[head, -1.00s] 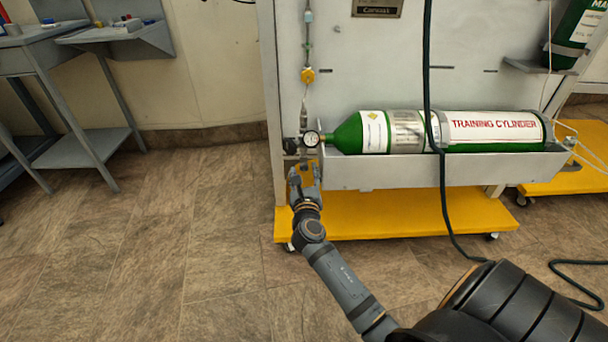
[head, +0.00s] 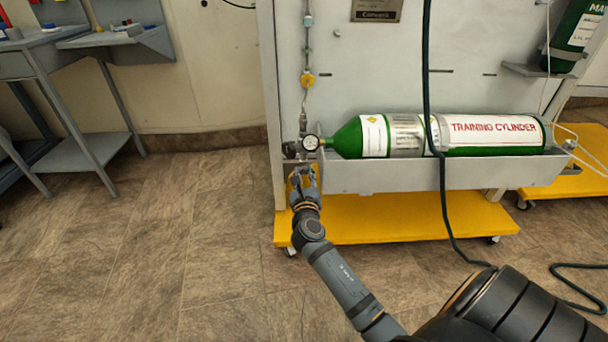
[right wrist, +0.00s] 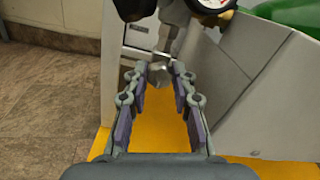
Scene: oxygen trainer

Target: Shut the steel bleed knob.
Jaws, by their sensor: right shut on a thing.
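The steel bleed knob (right wrist: 158,73) is a small grey metal piece in the right wrist view, below the valve and gauge fittings. My right gripper (right wrist: 153,77) has its two fingertips closed in on the knob from both sides. In the head view my right gripper (head: 303,174) is just below the left end of the green cylinder's valve, and its fingers hide the knob there. My left gripper is not in view.
The pressure gauge (head: 310,142) and valve sit just above the gripper. The green training cylinder (head: 345,138) lies in a grey tray (head: 400,177) to the right. A yellow base (head: 370,218) is below. A dark hose (head: 443,215) hangs in front.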

